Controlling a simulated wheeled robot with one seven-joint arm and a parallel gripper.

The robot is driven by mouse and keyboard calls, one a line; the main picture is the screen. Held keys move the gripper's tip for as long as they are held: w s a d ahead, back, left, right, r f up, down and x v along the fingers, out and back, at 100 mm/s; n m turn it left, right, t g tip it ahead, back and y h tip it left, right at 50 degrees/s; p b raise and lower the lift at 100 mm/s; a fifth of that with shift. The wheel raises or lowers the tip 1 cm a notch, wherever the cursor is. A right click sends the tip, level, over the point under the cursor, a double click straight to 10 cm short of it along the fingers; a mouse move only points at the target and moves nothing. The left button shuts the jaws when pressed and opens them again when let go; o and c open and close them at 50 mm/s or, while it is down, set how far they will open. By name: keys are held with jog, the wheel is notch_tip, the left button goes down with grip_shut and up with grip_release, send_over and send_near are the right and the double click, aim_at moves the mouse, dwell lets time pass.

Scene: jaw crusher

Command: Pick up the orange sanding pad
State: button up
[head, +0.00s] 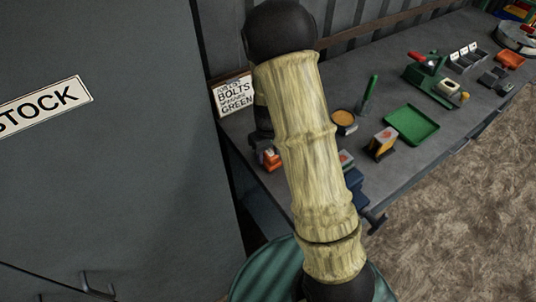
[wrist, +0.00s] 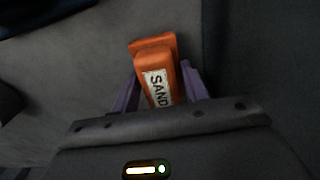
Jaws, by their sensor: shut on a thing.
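The orange sanding pad (wrist: 152,58) is in the wrist view, a block with a white label reading "SAND". My gripper (wrist: 159,82) has its purple fingers on either side of the pad and is shut on it. The pad's lower end is hidden behind the dark gripper body.
A grey workbench (head: 455,120) runs to the upper right, with a green tray (head: 412,125), a green-based tool (head: 432,82) and a small orange tray (head: 510,61). A grey cabinet labelled "STOCK" (head: 45,107) fills the left. Brown floor (head: 470,220) is open at right.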

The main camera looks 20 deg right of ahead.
notch_tip(320, 180, up, 10)
jog(key=shift+f, duration=0.25)
dwell(0.4)
jog(key=o, duration=0.4)
jog(key=shift+c, duration=1.2)
